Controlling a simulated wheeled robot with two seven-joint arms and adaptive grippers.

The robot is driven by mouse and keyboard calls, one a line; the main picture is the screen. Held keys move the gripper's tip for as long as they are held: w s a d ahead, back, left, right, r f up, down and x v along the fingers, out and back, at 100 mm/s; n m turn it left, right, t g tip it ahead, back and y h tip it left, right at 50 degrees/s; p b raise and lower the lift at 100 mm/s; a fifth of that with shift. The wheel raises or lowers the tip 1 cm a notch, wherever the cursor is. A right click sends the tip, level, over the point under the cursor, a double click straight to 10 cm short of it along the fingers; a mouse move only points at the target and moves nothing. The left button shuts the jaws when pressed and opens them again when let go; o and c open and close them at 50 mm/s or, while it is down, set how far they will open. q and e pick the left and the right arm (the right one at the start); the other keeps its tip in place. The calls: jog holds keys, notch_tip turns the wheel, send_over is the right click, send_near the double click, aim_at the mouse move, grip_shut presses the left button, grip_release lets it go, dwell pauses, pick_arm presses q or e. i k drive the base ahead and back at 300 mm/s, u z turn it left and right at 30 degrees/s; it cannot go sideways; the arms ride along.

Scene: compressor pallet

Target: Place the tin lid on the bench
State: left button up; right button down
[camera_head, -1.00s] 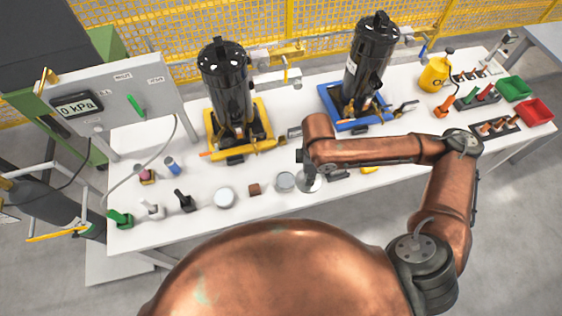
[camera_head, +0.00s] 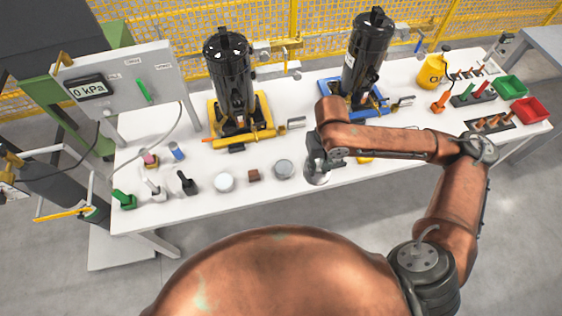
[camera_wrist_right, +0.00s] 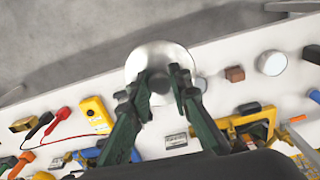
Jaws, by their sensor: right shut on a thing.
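The tin lid is a shiny silver disc (camera_wrist_right: 160,56) with a dark round knob at its middle, in the right wrist view. My right gripper (camera_wrist_right: 158,82) is shut on this knob, one finger at each side. In the head view the lid (camera_head: 318,181) shows partly below my right gripper (camera_head: 317,165), by the front edge of the white bench (camera_head: 240,206). I cannot tell whether the lid touches the bench. A round grey tin (camera_head: 284,169) stands just left of it. My left gripper is not in view.
A brown block (camera_head: 254,175) and a white round tin (camera_head: 224,182) stand further left. Behind are two black cylinders (camera_head: 228,80) (camera_head: 367,55) on yellow and blue mounts. A yellow meter (camera_wrist_right: 96,115) with leads lies near the gripper. Front bench strip has some bare room.

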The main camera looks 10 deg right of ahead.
aim_at(280, 150)
jog(key=k, duration=0.2)
jog(key=z, duration=1.2)
jog(key=i, duration=1)
jog(key=u, duration=2.3)
